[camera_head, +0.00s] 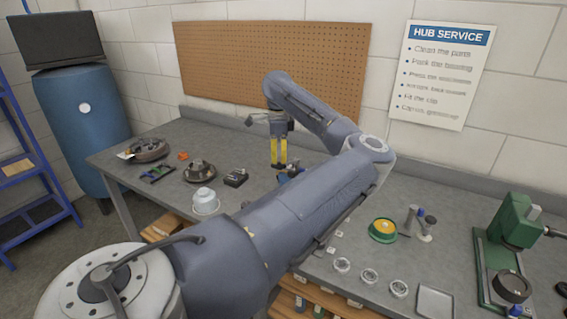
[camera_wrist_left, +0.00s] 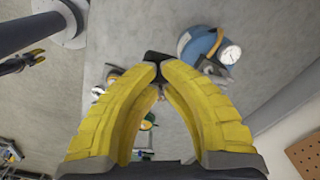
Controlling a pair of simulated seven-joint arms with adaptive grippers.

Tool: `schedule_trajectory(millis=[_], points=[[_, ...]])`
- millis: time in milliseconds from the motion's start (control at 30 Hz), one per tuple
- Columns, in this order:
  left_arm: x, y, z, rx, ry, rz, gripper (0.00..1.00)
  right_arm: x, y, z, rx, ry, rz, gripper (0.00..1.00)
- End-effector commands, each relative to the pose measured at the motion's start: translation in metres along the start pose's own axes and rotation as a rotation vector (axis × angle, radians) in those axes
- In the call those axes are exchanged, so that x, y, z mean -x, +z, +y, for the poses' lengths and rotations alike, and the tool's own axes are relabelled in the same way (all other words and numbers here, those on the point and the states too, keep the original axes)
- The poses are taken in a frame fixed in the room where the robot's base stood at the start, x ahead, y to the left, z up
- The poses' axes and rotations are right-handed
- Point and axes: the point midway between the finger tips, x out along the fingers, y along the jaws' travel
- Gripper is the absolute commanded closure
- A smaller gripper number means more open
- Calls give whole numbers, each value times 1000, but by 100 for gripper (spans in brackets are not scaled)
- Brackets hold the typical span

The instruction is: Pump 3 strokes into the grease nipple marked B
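My left gripper (camera_head: 278,163) points straight down over the back middle of the bench, in front of the pegboard. Its yellow fingers are brought together at the dark tips in the left wrist view (camera_wrist_left: 157,68), with nothing clearly held. A small blue item (camera_head: 291,173) shows just below and right of the fingertips, partly behind my arm. A blue body with a round white gauge (camera_wrist_left: 231,54) lies beyond the fingertips in the left wrist view. A dark, yellow-marked shape at that view's left edge may be my right gripper (camera_wrist_left: 22,63); its fingers are unclear. No nipple or letter B is readable.
A white pot (camera_head: 205,202), a small black box (camera_head: 236,178), a hub-like part (camera_head: 199,171) and a dark round part (camera_head: 149,150) stand left on the bench. A green press (camera_head: 515,222) stands right. My left arm covers the bench's middle.

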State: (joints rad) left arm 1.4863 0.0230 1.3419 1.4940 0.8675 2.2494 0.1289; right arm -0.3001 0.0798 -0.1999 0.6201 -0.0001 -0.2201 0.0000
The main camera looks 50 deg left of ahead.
Motion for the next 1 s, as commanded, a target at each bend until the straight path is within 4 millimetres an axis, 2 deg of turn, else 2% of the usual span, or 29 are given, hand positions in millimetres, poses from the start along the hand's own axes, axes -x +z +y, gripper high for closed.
schedule_trajectory(millis=[700, 1000], points=[[-23, 4, 7, 0, 1, -1, 100, 0, 0, 0, 0, 0, 0, 56], [-23, 4, 7, 0, 1, 0, 100, 0, 0, 0, 0, 0, 0, 56]])
